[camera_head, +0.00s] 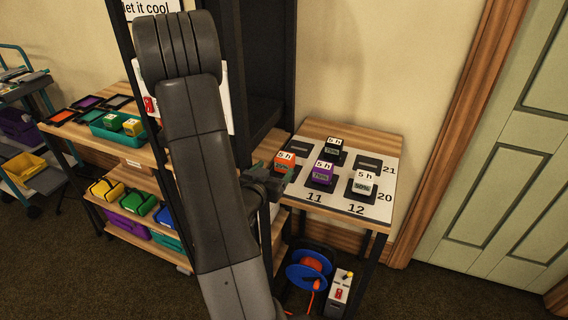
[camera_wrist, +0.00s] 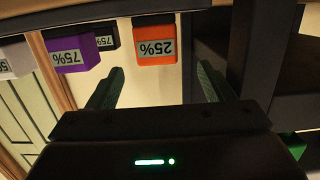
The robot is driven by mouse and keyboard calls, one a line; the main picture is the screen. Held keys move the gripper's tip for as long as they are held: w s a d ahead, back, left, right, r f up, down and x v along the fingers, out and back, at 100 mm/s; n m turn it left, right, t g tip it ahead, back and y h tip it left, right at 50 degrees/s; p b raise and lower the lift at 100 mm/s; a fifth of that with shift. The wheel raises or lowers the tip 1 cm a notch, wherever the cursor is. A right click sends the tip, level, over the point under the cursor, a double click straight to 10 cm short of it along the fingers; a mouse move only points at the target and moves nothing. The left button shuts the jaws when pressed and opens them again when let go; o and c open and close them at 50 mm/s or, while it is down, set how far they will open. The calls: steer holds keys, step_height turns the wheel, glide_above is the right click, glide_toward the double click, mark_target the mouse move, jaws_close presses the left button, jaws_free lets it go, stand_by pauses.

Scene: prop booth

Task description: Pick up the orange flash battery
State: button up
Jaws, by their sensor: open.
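The orange flash battery (camera_head: 285,161) has a white "5 h" top and stands at the left end of the numbered board on the right-hand table. In the wrist view the orange battery (camera_wrist: 154,45) appears upside down with a "25%" label, just beyond and between my fingertips. My gripper (camera_head: 272,184) is open and empty, close in front of the orange battery. Its two green fingers (camera_wrist: 160,85) are spread apart in the wrist view. In the head view my arm and gripper hide part of the table's left edge.
A purple battery (camera_head: 322,173), a white battery (camera_head: 363,182) and a dark-bodied battery (camera_head: 334,148) stand on the same numbered board (camera_head: 329,205). A black post and cabinet stand close left of the table. A blue cable reel (camera_head: 309,271) sits below.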

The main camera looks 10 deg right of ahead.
mark_target(286, 154)
steer(key=x, duration=0.4)
steer(key=shift+w+d, duration=0.15)
steer(key=shift+w, duration=0.05)
steer(key=x, duration=0.1)
steer(key=p+x, duration=0.2)
steer(key=x, duration=0.1)
steer(key=shift+d+r, duration=0.25)
steer(key=shift+r, duration=0.05)
steer(key=shift+w+d+f, duration=0.15)
steer(key=shift+w+d, duration=0.1)
steer(key=shift+w, duration=0.15)
steer(key=c, duration=1.3)
